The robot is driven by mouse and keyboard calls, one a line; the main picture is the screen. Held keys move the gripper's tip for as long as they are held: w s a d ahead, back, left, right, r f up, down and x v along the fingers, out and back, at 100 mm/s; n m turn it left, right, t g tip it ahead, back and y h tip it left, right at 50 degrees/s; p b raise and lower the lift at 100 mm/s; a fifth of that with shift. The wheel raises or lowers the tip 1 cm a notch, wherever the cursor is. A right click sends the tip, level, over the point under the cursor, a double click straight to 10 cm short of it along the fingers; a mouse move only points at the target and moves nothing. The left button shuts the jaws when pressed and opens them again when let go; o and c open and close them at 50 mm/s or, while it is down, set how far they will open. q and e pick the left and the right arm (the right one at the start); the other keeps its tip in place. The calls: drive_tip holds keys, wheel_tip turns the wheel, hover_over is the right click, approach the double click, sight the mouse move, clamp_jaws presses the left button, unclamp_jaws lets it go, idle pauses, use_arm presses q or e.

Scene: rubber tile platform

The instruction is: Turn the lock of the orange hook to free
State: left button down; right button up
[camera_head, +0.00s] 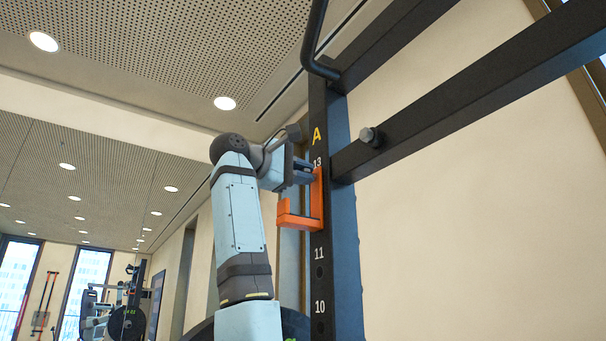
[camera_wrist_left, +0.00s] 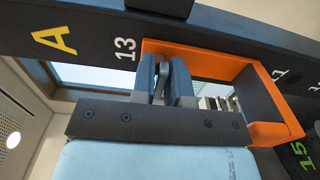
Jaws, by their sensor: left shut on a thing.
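The orange hook (camera_head: 318,205) is mounted on the black upright, between the numbers 13 and 11, with its lower arm reaching left. It also shows in the left wrist view (camera_wrist_left: 262,95), where its frame runs around the right of my fingers. My left gripper (camera_head: 303,172) is at the top of the hook, beside the number 13. In the wrist view its two fingers (camera_wrist_left: 166,75) are shut on the small dark lock (camera_wrist_left: 161,80) of the hook. The fingers hide most of the lock, so its exact angle cannot be told. My right gripper is not in view.
The black upright (camera_head: 320,265) carries numbered holes and a yellow A. A black bar (camera_head: 470,92) with a bolt (camera_head: 371,136) runs off to the upper right. A bent black handle (camera_head: 316,50) hangs above. Gym machines (camera_head: 115,318) stand far off at lower left.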

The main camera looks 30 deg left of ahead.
use_arm(q)
drive_tip(key=c, duration=1.2)
unclamp_jaws()
drive_tip(key=shift+c, duration=0.2)
drive_tip(key=shift+s, duration=0.1)
drive_tip(key=shift+s+a, duration=0.2)
drive_tip(key=shift+s, duration=0.1)
drive_tip(key=b+v, duration=0.4)
drive_tip(key=v, duration=0.9)
